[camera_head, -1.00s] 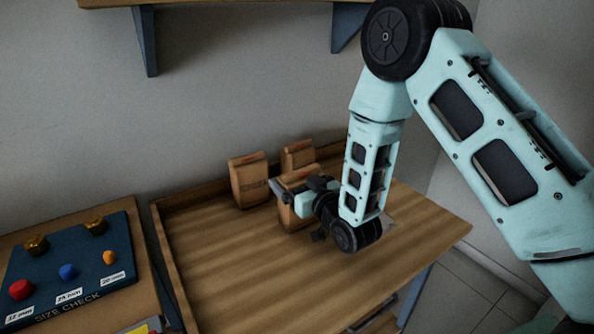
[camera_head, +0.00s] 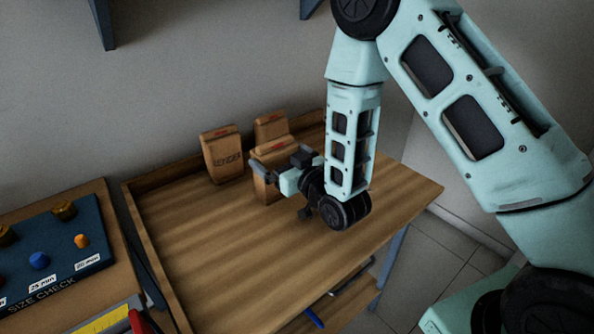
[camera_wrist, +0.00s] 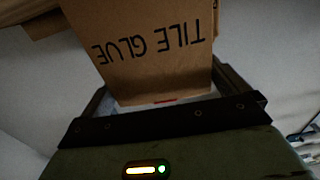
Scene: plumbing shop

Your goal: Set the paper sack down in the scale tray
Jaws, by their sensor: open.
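Three brown paper sacks stand upright at the back of the wooden bench: a left one (camera_head: 222,156), a rear one (camera_head: 270,128) and a front one (camera_head: 266,190). My gripper (camera_head: 284,188) is at the front sack, partly hiding it. In the wrist view a sack marked "TILE GLUE" (camera_wrist: 150,65) appears upside down, standing between my open fingers (camera_wrist: 165,88). Whether a finger touches it, I cannot tell. No scale tray is recognisable in either view.
The bench top (camera_head: 210,240) is clear in front of the sacks, with a raised rim at the left and back. A blue size-check board (camera_head: 60,250) with coloured knobs lies on the left.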

